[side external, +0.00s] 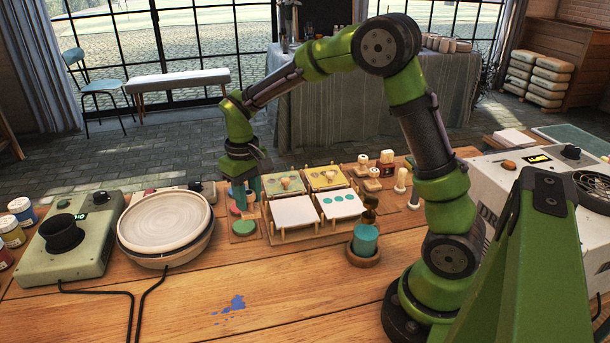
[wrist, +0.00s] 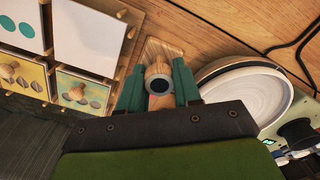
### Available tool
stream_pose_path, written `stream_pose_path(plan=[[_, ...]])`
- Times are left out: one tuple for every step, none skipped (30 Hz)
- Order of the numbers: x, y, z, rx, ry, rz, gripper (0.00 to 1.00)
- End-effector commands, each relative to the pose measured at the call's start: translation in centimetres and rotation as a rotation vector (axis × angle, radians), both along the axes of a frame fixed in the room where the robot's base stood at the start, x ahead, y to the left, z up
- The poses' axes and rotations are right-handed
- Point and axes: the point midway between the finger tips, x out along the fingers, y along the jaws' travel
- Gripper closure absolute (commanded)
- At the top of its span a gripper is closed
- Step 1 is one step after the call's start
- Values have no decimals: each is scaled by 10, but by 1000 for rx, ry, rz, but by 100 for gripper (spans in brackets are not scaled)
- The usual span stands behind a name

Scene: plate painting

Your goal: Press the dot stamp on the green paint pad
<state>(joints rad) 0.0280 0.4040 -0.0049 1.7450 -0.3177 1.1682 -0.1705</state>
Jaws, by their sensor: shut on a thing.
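My gripper (side external: 249,192) points down over the left end of the row of painting things. In the wrist view its two teal fingers (wrist: 159,88) are closed on a stamp (wrist: 159,84), whose round dark-rimmed end with a grey middle faces the camera. The stamp's lower end is hidden. In the side view a green paint pad (side external: 243,227) lies on a small wooden board just below and in front of the fingers, with a reddish pad (side external: 235,210) behind it. I cannot tell whether the stamp touches a pad.
A white tile with teal dots (side external: 341,204) and a blank white tile (side external: 294,215) stand right of my gripper. Patterned tiles with wooden knobs (side external: 326,178) are behind. A pottery wheel plate (side external: 164,222) is close on the left.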

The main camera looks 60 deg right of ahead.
Motion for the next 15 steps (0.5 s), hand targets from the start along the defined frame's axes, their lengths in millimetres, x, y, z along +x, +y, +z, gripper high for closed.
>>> stream_pose_path(plan=[[13,-6,0,0,0,-5,86],[20,-9,0,1,0,-5,86],[27,-12,0,1,-1,-4,86],[32,-14,1,1,-1,-5,86],[36,-16,1,1,-1,-4,86],[40,-19,1,0,-2,-3,86],[42,-20,1,0,-2,-4,86],[45,-21,1,0,-2,-4,86],[46,-22,1,0,-1,-5,86],[47,-22,0,0,-1,-4,86],[48,-23,-1,0,-1,-4,86],[48,-23,-3,0,-2,-4,86],[48,-23,-5,0,-2,-3,86],[48,-23,-7,0,-1,-3,86],[48,-23,-11,0,0,-3,86]])
